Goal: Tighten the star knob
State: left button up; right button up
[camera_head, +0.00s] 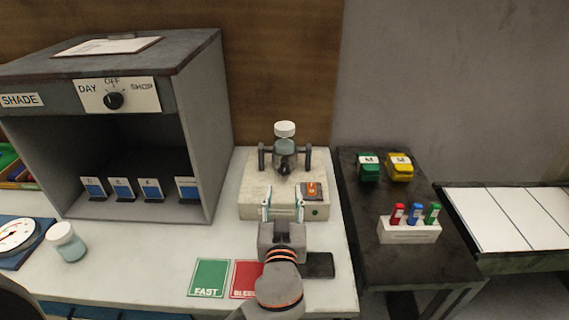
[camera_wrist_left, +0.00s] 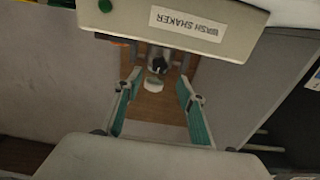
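The wash shaker (camera_head: 255,201) is a pale box on the white table. On it a jar with a white cap (camera_head: 285,129) stands upright between two dark clamp posts. The dark star knob (camera_head: 285,168) shows in front of the jar; in the left wrist view the knob (camera_wrist_left: 158,66) is small beyond the shaker's edge. My left gripper (camera_head: 283,204) is in front of the shaker, its fingers spread and apart from the knob. In the left wrist view the gap between its fingertips (camera_wrist_left: 158,86) is empty. My right gripper is not in view.
An orange rocker switch (camera_head: 312,190) is on the shaker's right. A grey shade booth (camera_head: 210,120) stands left. A capped jar (camera_head: 67,242) and the green FAST card (camera_head: 209,278) lie on the table. A dark side table (camera_head: 400,265) holds colored clips and a white rack.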

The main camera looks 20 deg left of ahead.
aim_at(284, 172)
pick_arm(q)
jog(key=p+x, duration=0.1)
jog(key=x, duration=0.5)
jog(key=shift+w, duration=0.35)
jog(key=shift+w+a, duration=0.2)
jog(key=shift+w, duration=0.25)
jog(key=shift+c, duration=0.5)
jog(key=c, duration=1)
jog(key=shift+c, duration=0.2)
